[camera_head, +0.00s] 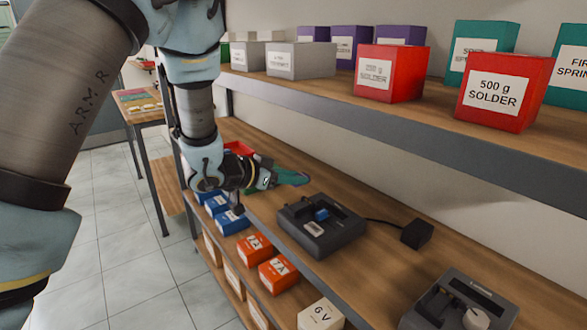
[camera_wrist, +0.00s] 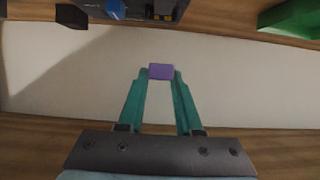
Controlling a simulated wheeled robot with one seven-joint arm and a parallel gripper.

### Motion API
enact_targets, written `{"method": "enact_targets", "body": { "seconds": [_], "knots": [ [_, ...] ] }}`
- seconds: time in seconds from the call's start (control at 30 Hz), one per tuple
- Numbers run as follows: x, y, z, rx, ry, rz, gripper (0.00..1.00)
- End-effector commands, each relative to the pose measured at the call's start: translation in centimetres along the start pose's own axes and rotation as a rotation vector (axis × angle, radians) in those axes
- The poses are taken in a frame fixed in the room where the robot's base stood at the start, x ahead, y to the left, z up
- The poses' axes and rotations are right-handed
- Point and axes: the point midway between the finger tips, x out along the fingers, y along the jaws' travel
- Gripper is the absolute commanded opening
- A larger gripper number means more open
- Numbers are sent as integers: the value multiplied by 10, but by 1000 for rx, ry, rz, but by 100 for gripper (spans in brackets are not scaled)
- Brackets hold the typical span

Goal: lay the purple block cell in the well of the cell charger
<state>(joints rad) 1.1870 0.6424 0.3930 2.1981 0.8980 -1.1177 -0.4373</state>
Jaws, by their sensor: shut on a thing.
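My gripper (camera_wrist: 161,78) is shut on the purple block cell (camera_wrist: 160,71), held between the tips of its two teal fingers in the wrist view. In the head view my gripper (camera_head: 298,178) is over the shelf board, behind and left of the charger; the cell cannot be made out there. The cell charger (camera_head: 345,238) is a dark grey box on the board, with a blue piece (camera_head: 321,214) on its top. Its well is not clearly seen. The charger also shows, cut off, at the top of the wrist view (camera_wrist: 150,12), apart from the cell.
A black adapter (camera_head: 417,234) on a cable stands right of the charger. Another grey device (camera_head: 462,300) is at front right. The upper shelf (camera_head: 340,100) bears red, grey, purple and teal boxes. Blue and orange boxes (camera_head: 278,274) sit below. A green thing (camera_wrist: 292,16) is in the wrist view.

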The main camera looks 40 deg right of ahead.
Motion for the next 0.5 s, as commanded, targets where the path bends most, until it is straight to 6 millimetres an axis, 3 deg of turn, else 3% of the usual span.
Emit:
{"method": "enact_targets", "body": {
  "seconds": [0.17,0.5],
  "knots": [
    [3,3,2,2,-1,9,0],
    [13,3,28,2,-1,8,0]
  ]
}}
